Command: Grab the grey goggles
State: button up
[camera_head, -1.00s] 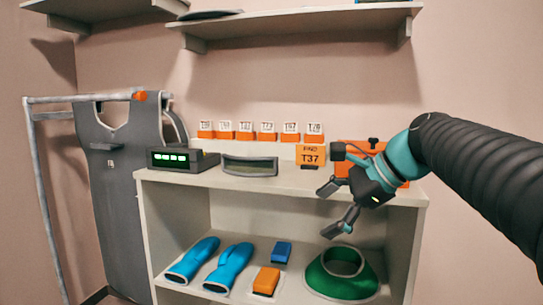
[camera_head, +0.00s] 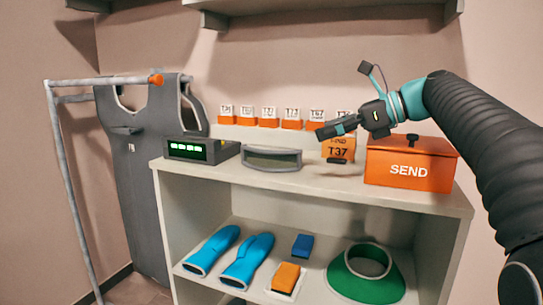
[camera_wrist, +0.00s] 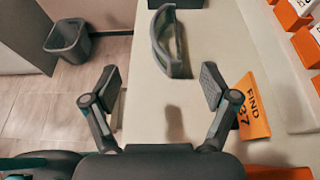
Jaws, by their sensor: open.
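The grey goggles (camera_head: 271,158) sit on the top of the white shelf unit, right of a black box with a green display. They have a dark grey frame and a greenish lens. In the wrist view the goggles (camera_wrist: 168,42) lie ahead of my gripper, beyond the fingertips and between their lines. My gripper (camera_head: 335,130) is above the shelf top, right of the goggles and in front of the orange T37 sign. In the wrist view my gripper (camera_wrist: 158,88) has its two fingers spread wide with nothing between them.
The orange T37 sign (camera_wrist: 252,108) stands close to the right finger. An orange SEND box (camera_head: 410,165) is at the shelf's right end. Several small numbered tags (camera_head: 268,117) line the back. The display box (camera_head: 200,150) stands left of the goggles. A bin (camera_wrist: 68,40) is on the floor.

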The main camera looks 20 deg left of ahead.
aim_at(272, 148)
jog(key=x, duration=0.4)
jog(key=b+x, duration=0.1)
jog(key=x, duration=0.9)
jog(key=shift+w+d+f, duration=0.1)
jog(key=shift+w, duration=0.15)
jog(key=shift+c, duration=0.2)
jog(key=c, duration=1.2)
